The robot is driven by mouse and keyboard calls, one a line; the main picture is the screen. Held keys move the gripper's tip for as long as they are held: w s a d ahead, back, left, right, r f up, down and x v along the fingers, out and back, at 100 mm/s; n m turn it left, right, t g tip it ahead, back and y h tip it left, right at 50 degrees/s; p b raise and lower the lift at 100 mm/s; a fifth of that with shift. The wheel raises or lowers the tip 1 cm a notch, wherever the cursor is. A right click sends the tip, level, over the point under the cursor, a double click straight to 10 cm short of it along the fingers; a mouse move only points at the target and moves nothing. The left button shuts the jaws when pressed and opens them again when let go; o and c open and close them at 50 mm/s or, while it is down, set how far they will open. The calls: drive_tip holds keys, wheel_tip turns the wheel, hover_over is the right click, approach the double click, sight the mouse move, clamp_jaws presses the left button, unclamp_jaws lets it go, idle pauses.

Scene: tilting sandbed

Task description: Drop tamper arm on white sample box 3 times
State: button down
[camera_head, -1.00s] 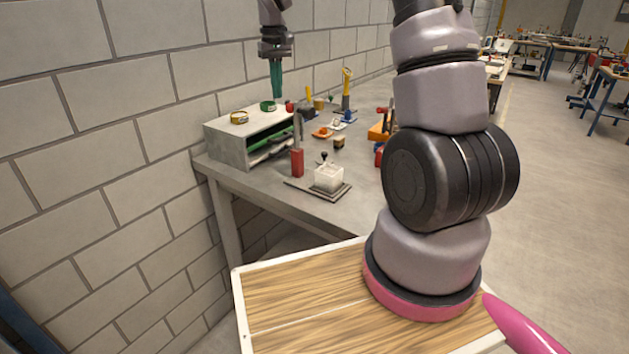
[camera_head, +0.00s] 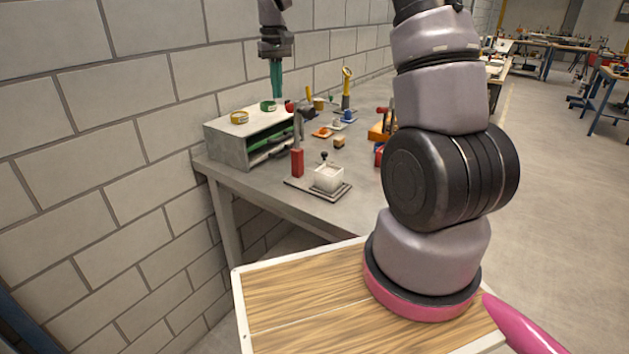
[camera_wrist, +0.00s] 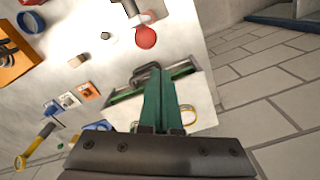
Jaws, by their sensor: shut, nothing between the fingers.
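The white sample box (camera_head: 328,178) stands on a flat dark plate near the table's front edge, a small black knob above it. Just left of it, a red block (camera_head: 297,163) carries an upright grey post. The tamper arm (camera_head: 305,117) is at the post's top, raised and apart from the box; its exact tilt is hard to tell. My gripper (camera_head: 277,96) points down behind and left of the post, above the grey shelf unit's far end. Its teal fingers, also in the wrist view (camera_wrist: 157,75), are shut and empty.
The grey shelf unit (camera_head: 228,149) holds green items and has tape rolls on top, close to the block wall. Several small parts and a yellow-handled tool (camera_head: 346,88) lie farther back. The table (camera_head: 308,207) has bare room around the dark plate.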

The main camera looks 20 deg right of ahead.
sight(297, 103)
drive_tip(key=shift+f, duration=0.1)
idle(0.5)
drive_tip(key=shift+f, duration=1.6)
drive_tip(key=shift+s, duration=0.1)
drive_tip(key=shift+s+d, duration=1.05)
drive_tip(key=shift+s, duration=0.3)
drive_tip(key=shift+s+d, duration=1)
drive_tip(key=shift+s, duration=0.35)
drive_tip(key=shift+w, duration=0.1)
drive_tip(key=shift+r, duration=0.1)
drive_tip(key=shift+r, duration=3.9)
